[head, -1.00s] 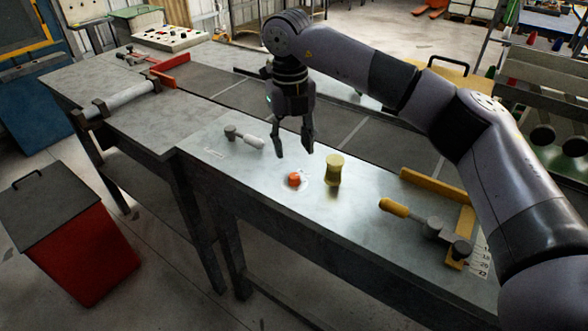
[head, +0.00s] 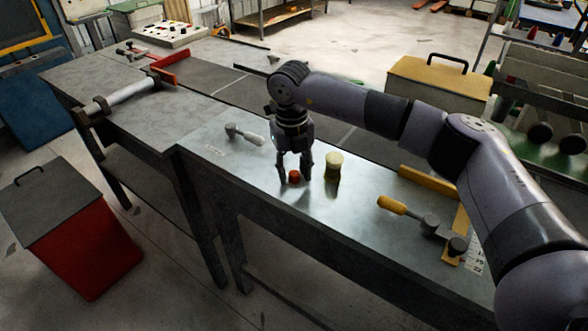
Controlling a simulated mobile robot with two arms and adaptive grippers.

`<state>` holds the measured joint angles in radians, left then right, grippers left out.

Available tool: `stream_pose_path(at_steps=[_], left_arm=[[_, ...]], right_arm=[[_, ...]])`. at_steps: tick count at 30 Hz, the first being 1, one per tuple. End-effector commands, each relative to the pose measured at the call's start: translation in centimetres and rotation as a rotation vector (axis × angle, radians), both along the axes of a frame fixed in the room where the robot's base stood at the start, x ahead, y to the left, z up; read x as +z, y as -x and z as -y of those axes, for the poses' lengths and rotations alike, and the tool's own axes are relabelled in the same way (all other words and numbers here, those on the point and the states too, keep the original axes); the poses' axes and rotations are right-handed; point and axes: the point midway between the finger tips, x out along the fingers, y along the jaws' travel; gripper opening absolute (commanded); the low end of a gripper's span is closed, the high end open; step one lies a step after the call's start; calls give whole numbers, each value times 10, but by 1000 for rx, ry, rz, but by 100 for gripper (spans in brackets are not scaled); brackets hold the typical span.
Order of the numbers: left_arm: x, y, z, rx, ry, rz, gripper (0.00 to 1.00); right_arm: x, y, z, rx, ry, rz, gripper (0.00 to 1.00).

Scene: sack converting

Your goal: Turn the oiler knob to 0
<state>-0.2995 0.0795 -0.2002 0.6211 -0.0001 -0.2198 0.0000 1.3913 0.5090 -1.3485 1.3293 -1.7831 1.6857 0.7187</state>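The oiler knob is a small red-orange knob (head: 294,176) on the grey metal bench top. My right gripper (head: 294,178) points down over it, with one finger on each side of the knob. The fingers are apart; I cannot tell whether they touch the knob. The knob's scale marks and pointer are hidden or too small to read. A yellow-green cylinder (head: 333,165) stands upright just right of the gripper. My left gripper is not in view.
A lever with a light handle (head: 244,134) lies left of the gripper. A yellow-handled lever (head: 407,209) and a yellow angle bar (head: 430,187) are at the right. A red bin (head: 80,245) stands on the floor at left. Bare bench lies in front of the knob.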

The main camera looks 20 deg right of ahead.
Motion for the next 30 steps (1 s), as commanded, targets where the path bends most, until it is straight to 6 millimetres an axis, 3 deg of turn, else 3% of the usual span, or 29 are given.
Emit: stream_pose_path(at_steps=[15,30], left_arm=[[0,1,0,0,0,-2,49],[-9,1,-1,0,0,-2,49]], right_arm=[[0,0,0,0,0,0,0],[-1,0,0,94,0,1,0]])
